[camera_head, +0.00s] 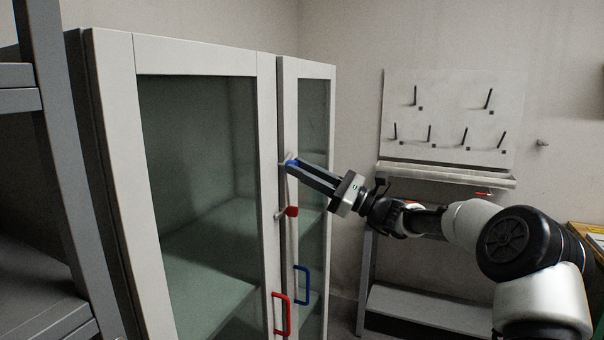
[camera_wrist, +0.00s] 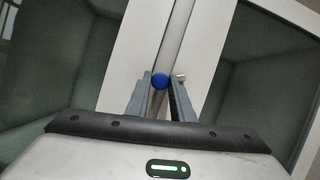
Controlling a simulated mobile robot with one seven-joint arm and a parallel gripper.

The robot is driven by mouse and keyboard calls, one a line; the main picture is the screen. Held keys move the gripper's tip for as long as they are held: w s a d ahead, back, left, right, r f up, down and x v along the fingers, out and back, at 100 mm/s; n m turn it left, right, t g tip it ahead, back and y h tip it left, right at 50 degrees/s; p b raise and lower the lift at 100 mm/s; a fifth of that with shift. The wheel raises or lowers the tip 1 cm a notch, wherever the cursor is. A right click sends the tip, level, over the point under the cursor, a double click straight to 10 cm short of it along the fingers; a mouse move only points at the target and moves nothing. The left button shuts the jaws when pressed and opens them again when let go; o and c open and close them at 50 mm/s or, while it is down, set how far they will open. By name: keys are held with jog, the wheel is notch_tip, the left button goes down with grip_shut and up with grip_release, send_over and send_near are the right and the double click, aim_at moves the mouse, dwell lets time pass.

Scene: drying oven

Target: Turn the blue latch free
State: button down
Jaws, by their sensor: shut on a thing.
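The blue latch (camera_head: 290,162) sits high on the seam between the two doors of a white glass-fronted cabinet (camera_head: 265,150). My gripper (camera_head: 297,167) reaches it from the right and is shut on it. In the wrist view the latch's round blue end (camera_wrist: 160,82) shows between the fingertips of my gripper (camera_wrist: 163,88). A small metal end (camera_wrist: 180,77) shows by the right fingertip. The fingers partly hide the latch, so its exact angle is hard to tell.
A red latch (camera_head: 291,211) is lower on the same seam. A red handle (camera_head: 281,313) and a blue handle (camera_head: 301,284) are on the doors below. A grey shelf rack (camera_head: 40,110) stands at left. A pegboard (camera_head: 450,110) above a bench is at right.

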jog(key=n+g+p, duration=0.1)
jog(key=n+g, duration=0.1)
jog(key=n, duration=0.3)
jog(key=n+g+h+p, duration=0.1)
jog(key=n+g+p, duration=0.1)
jog(key=n, duration=0.4)
jog(key=n+g+h+p, duration=0.1)
jog(key=n+g+p, duration=0.1)
jog(key=n, duration=0.3)
jog(key=shift+w+d+r+g, duration=0.15)
jog(key=shift+w+r+g, duration=0.15)
jog(key=shift+g, duration=0.1)
jog(key=shift+f+n+h, duration=0.15)
jog(key=shift+n+h, duration=0.15)
jog(key=shift+n, duration=0.1)
jog(key=c, duration=1.5)
grip_release()
jog(key=shift+c, duration=0.2)
